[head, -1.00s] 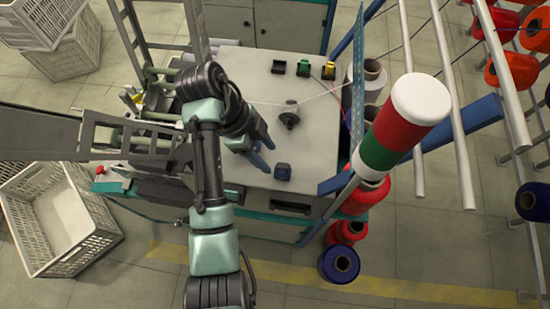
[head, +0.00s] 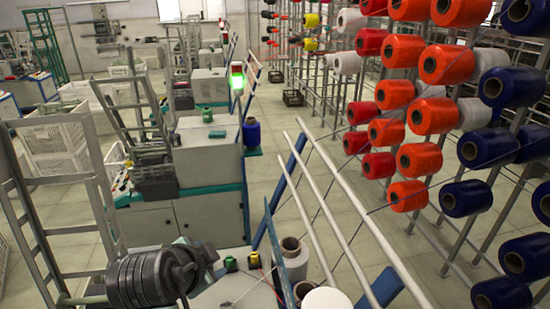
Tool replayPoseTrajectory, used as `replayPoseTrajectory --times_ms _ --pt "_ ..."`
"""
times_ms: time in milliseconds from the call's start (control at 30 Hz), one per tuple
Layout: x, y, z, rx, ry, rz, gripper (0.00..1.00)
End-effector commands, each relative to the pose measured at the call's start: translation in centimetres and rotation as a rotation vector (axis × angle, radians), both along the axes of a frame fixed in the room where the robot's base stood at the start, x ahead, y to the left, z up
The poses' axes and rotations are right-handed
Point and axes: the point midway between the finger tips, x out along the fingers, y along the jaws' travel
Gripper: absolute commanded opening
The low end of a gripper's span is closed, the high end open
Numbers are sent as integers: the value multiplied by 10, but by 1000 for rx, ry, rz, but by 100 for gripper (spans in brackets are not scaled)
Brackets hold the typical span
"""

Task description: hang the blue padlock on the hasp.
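The blue padlock is not in view now, and I cannot make out the hasp. A green padlock-like piece (head: 231,264) and a yellow one (head: 254,261) stand on the near machine's pale top (head: 245,290) at the bottom of the head view. Most of that top lies below the picture edge.
A white spool (head: 291,260) and the white cap of a signal post (head: 326,300) stand right of the near top. Slanted white rails (head: 345,225) and a rack of orange and blue bobbins (head: 410,130) fill the right. Another machine (head: 207,150) stands behind; floor between is open.

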Motion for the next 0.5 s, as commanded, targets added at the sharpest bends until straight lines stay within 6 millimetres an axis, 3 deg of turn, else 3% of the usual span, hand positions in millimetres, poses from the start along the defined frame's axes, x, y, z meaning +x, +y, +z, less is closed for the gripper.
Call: replayPoseTrajectory --times_ms 33,100,167,200,300,400,500 --pt "18 -16 49 -30 -160 63 57" --pt "31 -34 118 -113 -380 149 57" --pt "30 -50 177 -209 -562 197 57" --pt "25 -61 216 -284 -682 217 57" --pt "-7 -86 307 -497 -958 227 57" --pt "-52 -105 376 -707 -1175 192 57" --pt "-96 -115 422 -879 -1323 137 57"
